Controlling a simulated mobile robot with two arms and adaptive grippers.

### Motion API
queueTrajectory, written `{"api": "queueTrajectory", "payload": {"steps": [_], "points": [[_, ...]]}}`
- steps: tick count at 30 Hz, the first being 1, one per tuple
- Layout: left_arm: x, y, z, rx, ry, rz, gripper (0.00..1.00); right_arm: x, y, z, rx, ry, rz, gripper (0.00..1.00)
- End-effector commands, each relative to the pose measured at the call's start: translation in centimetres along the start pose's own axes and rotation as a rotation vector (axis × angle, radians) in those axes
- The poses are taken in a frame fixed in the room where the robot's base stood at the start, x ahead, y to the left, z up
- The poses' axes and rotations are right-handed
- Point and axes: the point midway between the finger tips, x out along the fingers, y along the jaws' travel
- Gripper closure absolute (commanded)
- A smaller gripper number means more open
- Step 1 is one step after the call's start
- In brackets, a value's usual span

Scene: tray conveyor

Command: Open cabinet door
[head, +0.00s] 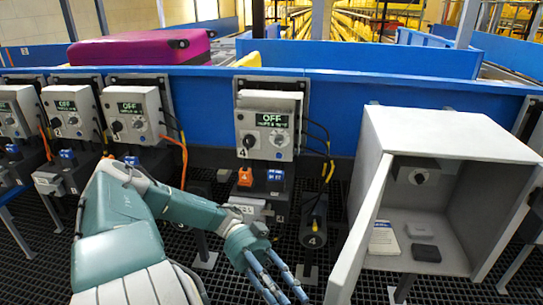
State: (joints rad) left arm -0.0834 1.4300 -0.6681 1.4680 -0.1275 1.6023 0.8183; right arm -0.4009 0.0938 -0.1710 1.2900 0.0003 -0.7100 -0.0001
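A light grey cabinet (450,135) stands at the right, its front open to view. Its door (357,240) is hinged on the left edge and stands swung open toward me, seen nearly edge-on, its lower part cut by the picture's bottom. My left gripper (277,290) points down at the bottom centre, left of the door and apart from it. Its bluish fingers are spread with a gap between them and hold nothing. My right gripper is not in view.
Inside the cabinet are a booklet (384,239), a dark box (426,252) and a small grey item (420,229). Several control boxes marked OFF, one of them centrally (268,126), line the blue conveyor wall (345,90). A magenta suitcase (135,48) lies behind.

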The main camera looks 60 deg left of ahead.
Motion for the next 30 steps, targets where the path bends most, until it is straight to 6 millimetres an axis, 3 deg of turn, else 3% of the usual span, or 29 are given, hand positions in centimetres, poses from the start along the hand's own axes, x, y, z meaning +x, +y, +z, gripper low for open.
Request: {"api": "queueTrajectory", "payload": {"steps": [6, 12, 18, 30], "points": [[-4.9, -0.2, 0.1, 0.003, -0.002, -0.006, 0.65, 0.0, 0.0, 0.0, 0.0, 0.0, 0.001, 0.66], [-7.7, -0.2, 0.0, 0.003, -0.001, -0.004, 0.65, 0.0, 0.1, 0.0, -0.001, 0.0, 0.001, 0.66], [-8.8, -0.2, 0.1, 0.001, -0.001, -0.002, 0.65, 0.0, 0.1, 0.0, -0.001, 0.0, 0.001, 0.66], [-8.9, -0.1, 0.0, 0.0, -0.001, -0.002, 0.65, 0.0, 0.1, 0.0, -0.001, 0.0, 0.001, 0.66]]}}
